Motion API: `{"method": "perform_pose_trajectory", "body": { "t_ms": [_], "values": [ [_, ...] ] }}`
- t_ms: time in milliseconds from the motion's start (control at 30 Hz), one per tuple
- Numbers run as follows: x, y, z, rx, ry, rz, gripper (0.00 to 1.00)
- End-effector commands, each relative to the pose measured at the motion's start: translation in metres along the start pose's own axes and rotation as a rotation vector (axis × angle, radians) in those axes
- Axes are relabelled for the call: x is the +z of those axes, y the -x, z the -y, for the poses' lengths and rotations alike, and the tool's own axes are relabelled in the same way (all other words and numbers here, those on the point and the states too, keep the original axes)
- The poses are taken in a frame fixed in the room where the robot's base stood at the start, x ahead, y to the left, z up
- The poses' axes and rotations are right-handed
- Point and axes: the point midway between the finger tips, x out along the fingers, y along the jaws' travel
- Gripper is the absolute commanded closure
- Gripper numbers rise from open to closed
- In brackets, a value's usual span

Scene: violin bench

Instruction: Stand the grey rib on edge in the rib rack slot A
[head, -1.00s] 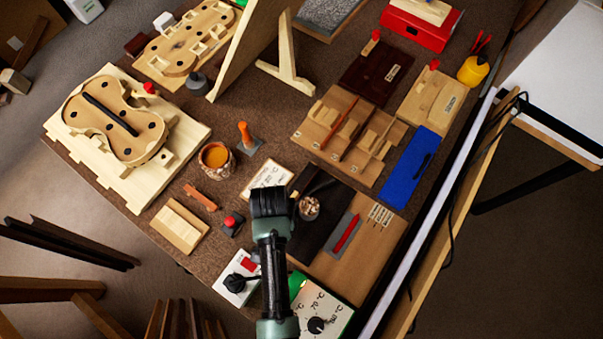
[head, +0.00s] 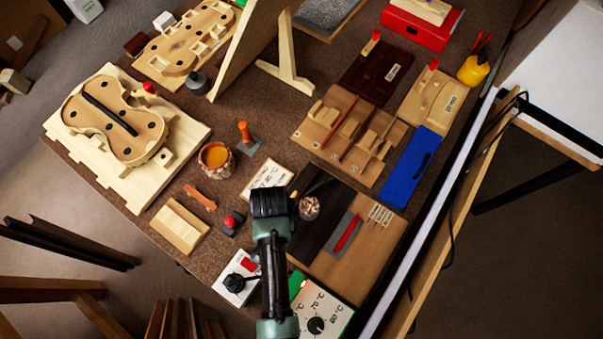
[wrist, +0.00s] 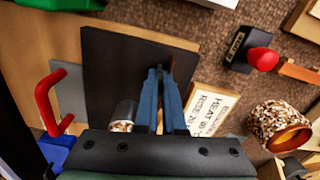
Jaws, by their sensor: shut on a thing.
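My gripper's blue fingers (wrist: 162,75) are closed together in the wrist view, with a thin edge between them. I take this to be the grey rib, but it is almost wholly hidden by the fingers. The fingers are over the dark plate (wrist: 115,65); I cannot tell how high. In the head view my wrist hides the fingertips. The tan rib rack (head: 316,128) lies farther back and to the right of my gripper, with upright dividers and small slot labels too small to read. A reddish-brown strip (head: 349,117) stands in it.
A jar of pale bits (head: 309,208) stands close by my gripper. A grey pad with a red bar (head: 348,233) and a blue pad (head: 408,170) lie to the right. A glue pot (head: 216,158) and a printed card (head: 267,177) are to the left.

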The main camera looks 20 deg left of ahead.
Motion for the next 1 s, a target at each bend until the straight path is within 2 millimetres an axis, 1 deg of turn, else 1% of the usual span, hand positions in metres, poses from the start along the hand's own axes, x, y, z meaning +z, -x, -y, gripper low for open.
{"method": "perform_pose_trajectory", "body": {
  "t_ms": [800, 1000],
  "values": [
    [-0.0006, 0.0001, 0.0031, 0.0, 0.0, 0.0, 1.0],
    [-0.0006, 0.0054, 0.003, 0.0, 0.0, 0.0, 1.0]
  ]
}}
